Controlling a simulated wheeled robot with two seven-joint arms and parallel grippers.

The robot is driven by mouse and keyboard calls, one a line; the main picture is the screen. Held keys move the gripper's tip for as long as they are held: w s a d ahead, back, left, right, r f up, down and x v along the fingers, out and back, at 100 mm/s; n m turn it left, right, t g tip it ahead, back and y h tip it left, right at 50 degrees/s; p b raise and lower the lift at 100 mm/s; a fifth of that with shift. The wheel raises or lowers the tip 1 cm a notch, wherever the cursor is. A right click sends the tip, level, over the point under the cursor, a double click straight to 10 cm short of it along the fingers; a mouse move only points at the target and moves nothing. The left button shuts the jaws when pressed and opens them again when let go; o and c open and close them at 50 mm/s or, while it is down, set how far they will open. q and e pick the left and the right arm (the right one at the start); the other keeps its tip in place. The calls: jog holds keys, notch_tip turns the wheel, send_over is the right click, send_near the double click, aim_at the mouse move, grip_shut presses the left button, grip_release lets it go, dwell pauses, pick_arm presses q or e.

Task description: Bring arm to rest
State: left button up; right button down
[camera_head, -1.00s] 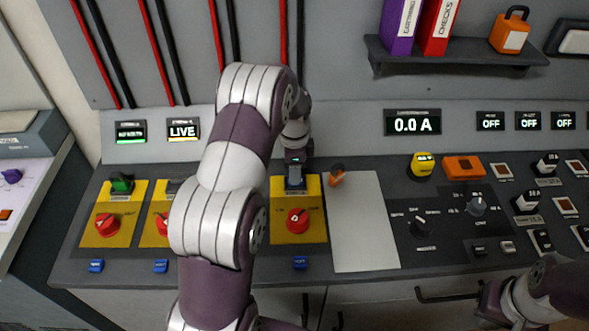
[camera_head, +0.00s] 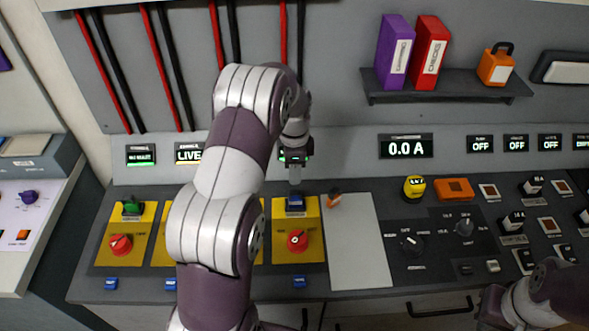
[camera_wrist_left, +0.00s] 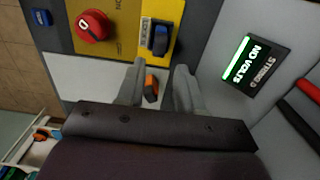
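My left arm reaches over the battery console in the head view. The blue switch (camera_wrist_left: 160,39) and red knob (camera_wrist_left: 92,25) lie beyond the fingers. A small orange and black item (camera_wrist_left: 151,88) shows between the fingers, lower down on the console. Part of my right arm shows at the lower right of the head view; its gripper is not visible.
A pale blank panel (camera_head: 357,245) lies right of the yellow plates. A shelf (camera_head: 450,92) with a purple binder (camera_head: 394,52), red binder (camera_head: 429,52) and orange padlock-shaped item (camera_head: 496,65) is on the wall. A display (camera_wrist_left: 255,62) reads NO VOLTS near the left gripper.

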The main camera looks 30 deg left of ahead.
pick_arm(q)
jog(key=shift+f, duration=0.1)
dwell(0.3)
jog(key=shift+f+n, duration=0.15)
jog(key=shift+n, duration=0.95)
jog(key=s+d+r+n, duration=0.2)
jog(key=s+d+n, duration=0.1)
jog(key=s, duration=0.3)
jog(key=s+d+r+n+t, duration=0.1)
jog(key=s+d+r+n, duration=0.1)
jog(key=s+d, duration=0.3)
jog(key=s+d+r+n, duration=0.2)
jog(key=s+d+n, duration=0.2)
jog(key=s, duration=0.4)
jog(key=shift+s+r, duration=0.25)
jog(key=shift+s, duration=0.15)
jog(key=shift+w+d, duration=0.1)
